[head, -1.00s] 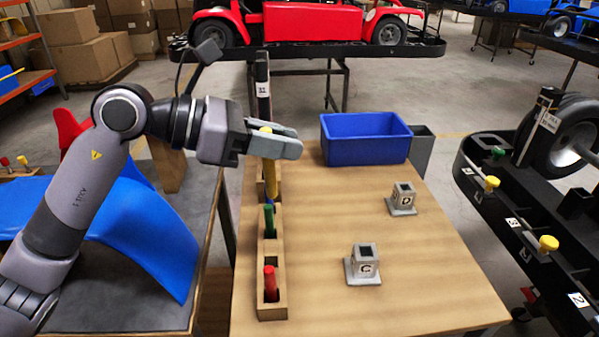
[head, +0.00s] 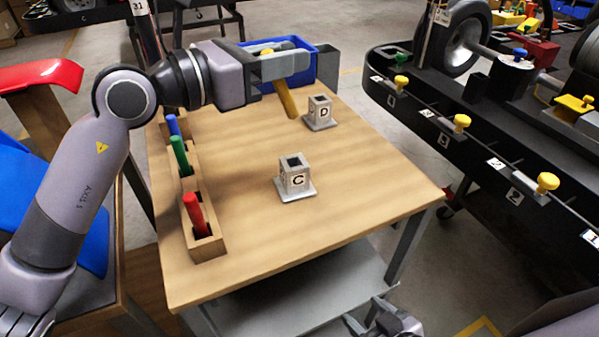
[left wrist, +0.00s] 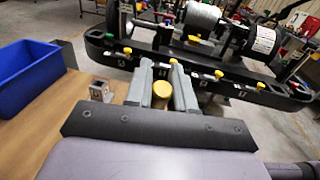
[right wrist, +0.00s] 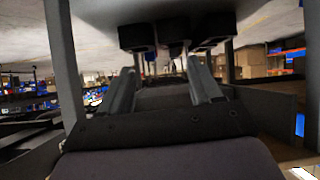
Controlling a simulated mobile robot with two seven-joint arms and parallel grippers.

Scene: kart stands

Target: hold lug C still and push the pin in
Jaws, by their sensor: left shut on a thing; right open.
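Lug C (head: 291,183), a grey square socket on a flat base, stands upright on the wooden table with its dark hole facing up. Lug D (head: 319,112) stands behind it. My left gripper (head: 287,66) is shut on a yellow pin (head: 289,102). The pin hangs tilted above the table, apart from both lugs; its round head (left wrist: 160,93) shows between the fingers in the left wrist view. My right gripper (head: 384,318) is low in front of the table, open and empty, away from lug C; its spread fingers also show in the right wrist view (right wrist: 165,88).
A wooden rack (head: 208,246) along the table's left side holds red (head: 195,212), green (head: 180,153) and blue (head: 172,125) pins. A blue bin (head: 303,68) stands at the back. A black kart stand (head: 440,140) with yellow knobs is at right. The table right of lug C is clear.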

